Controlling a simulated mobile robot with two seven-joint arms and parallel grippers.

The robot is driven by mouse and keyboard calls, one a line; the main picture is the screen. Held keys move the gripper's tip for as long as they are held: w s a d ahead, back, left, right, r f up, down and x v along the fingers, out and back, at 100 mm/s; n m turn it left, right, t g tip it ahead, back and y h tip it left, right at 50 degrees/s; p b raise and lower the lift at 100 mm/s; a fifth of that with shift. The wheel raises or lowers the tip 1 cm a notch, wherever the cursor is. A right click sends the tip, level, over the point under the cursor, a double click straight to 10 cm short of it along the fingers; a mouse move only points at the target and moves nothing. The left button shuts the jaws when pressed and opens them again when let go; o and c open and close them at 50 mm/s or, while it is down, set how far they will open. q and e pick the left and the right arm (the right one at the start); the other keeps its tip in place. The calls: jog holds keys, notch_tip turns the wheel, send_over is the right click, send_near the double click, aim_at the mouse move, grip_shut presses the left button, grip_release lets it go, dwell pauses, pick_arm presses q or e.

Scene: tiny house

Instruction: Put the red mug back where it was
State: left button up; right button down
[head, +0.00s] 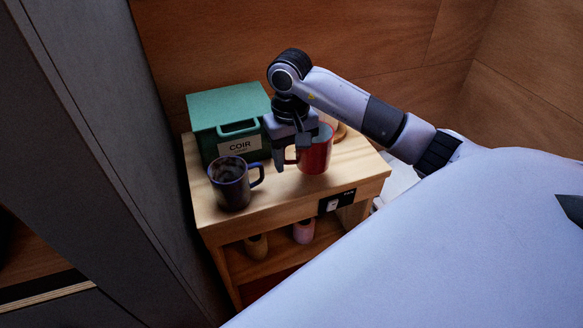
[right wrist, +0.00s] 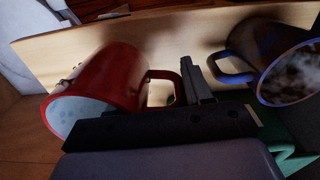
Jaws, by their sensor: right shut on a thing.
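The red mug (head: 316,152) is upright at the right part of the small wooden stand's top (head: 290,191); I cannot tell whether its base touches the wood. My right gripper (head: 291,160) comes down from above at its left side, shut on the mug's handle. In the right wrist view the red mug (right wrist: 104,84) shows with its pale inside, and its handle (right wrist: 164,84) lies by the gripper fingers (right wrist: 192,82). My left gripper is not in view.
A dark blue mug (head: 230,187) stands at the front left of the stand, also in the right wrist view (right wrist: 268,58). A green box labelled COIR (head: 226,112) stands behind it. Bare wood lies between the mugs. A grey wall (head: 150,130) is close on the left.

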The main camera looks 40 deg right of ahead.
aim_at(291, 161)
jog(key=shift+f, duration=1.95)
jog(key=shift+f, duration=0.15)
jog(key=shift+c, duration=2.4)
grip_release()
notch_tip(291, 161, up, 12)
jog(key=shift+a+r, duration=0.1)
jog(key=shift+r, duration=0.05)
